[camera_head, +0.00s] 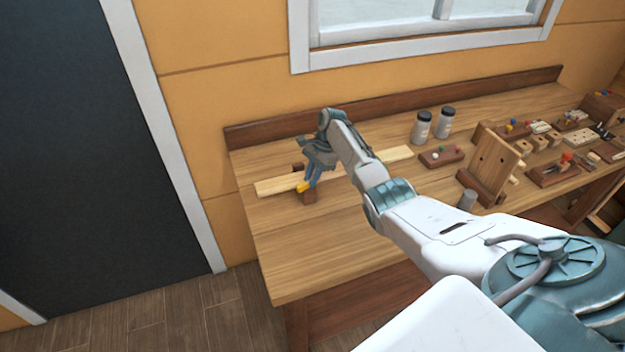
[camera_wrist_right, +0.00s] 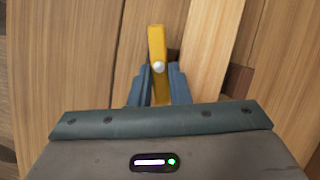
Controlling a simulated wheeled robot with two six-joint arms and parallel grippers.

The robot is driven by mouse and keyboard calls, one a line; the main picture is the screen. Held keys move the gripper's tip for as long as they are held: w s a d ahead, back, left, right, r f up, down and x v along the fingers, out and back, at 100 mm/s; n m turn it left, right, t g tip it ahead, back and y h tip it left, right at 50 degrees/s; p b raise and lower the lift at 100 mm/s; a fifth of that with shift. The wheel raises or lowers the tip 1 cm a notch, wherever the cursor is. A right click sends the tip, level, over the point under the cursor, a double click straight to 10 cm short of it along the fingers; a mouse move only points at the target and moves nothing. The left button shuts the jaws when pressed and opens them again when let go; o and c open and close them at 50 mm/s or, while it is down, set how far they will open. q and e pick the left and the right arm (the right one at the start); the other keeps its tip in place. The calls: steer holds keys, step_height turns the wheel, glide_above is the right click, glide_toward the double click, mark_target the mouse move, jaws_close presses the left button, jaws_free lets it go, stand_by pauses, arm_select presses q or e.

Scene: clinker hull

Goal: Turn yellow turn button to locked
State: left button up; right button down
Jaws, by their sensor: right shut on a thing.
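The yellow turn button (camera_wrist_right: 157,45) is a flat bar with a pale round pivot, seen in the right wrist view; its yellow end also shows in the head view (camera_head: 303,187). It sits on a small brown block (camera_head: 309,196) at the left part of the workbench, beside a long pale wooden strip (camera_head: 370,163). My right gripper (camera_head: 312,180) is shut on the button, with its blue fingers on either side of the bar (camera_wrist_right: 159,84) below the pivot. In the wrist view the bar points nearly straight away from the gripper, about parallel to the pale strip. My left gripper is not in view.
The wooden workbench (camera_head: 300,245) is clear in front of the strip. Two jars (camera_head: 422,127) with dark lids stand behind. A wooden stand (camera_head: 493,160), a grey cylinder (camera_head: 467,199) and several small blocks and trays lie to the right. A wall with a window is behind.

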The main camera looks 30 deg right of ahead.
steer(key=n+b, duration=0.1)
steer(key=n, duration=0.1)
steer(key=n+g+b, duration=0.1)
steer(key=n+b, duration=0.1)
steer(key=w+n+g+h+b, duration=0.1)
steer(key=n, duration=0.1)
steer(key=shift+a+f, duration=0.15)
steer(key=n+b, duration=0.1)
steer(key=n, duration=0.1)
steer(key=n+g+h+b, duration=0.1)
steer(key=n, duration=0.1)
steer(key=shift+w+a, duration=0.15)
steer(key=shift+a, duration=0.05)
steer(key=shift+a+n+g+b, duration=0.1)
steer(key=shift+n+g+b, duration=0.3)
steer(key=shift+n, duration=0.4)
steer(key=shift+w+a+r+n+h, duration=0.15)
steer(key=shift+n+h, duration=0.25)
steer(key=shift+n, duration=0.35)
steer(key=shift+s+d+r+n+h, duration=0.1)
steer(key=shift+n+h, duration=0.3)
steer(key=shift+n, duration=0.35)
steer(key=shift+a, duration=0.1)
steer(key=c, duration=1.4)
jaws_free()
steer(key=shift+o, duration=0.2)
